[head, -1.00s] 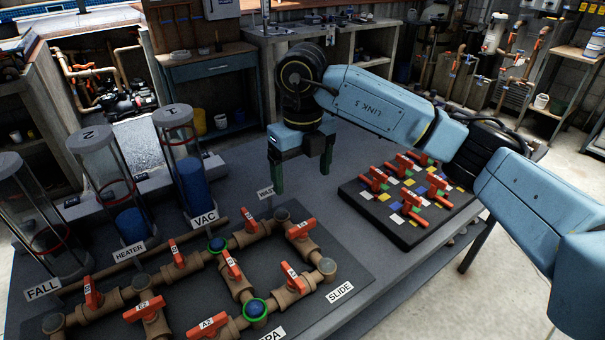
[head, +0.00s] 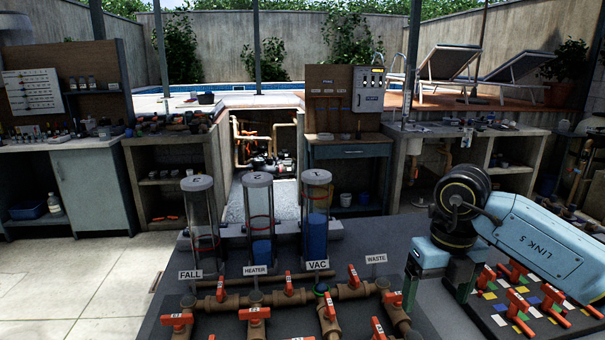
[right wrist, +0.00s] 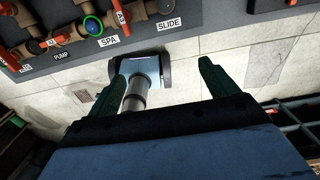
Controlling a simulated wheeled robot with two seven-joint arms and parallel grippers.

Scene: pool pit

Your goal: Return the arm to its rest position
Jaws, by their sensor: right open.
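My right arm, a light blue link marked LINK 5 with a black wrist, comes in from the right in the head view. Its right gripper (head: 438,290) points down, with dark green fingers apart and nothing between them. It appears between the pipe manifold (head: 290,297) and the black board with red handles (head: 521,306). In the right wrist view the two open fingers (right wrist: 162,66) have an empty gap, with pale floor tiles beyond. The left gripper is not in view.
Clear cylinders with blue liquid (head: 316,235) stand behind the manifold, with labels such as a VAC sign (head: 318,265). The manifold's SPA label (right wrist: 108,41) shows in the right wrist view. Workbenches, including a drawer bench (head: 350,152), line the back. Tiled floor (head: 75,270) is open at left.

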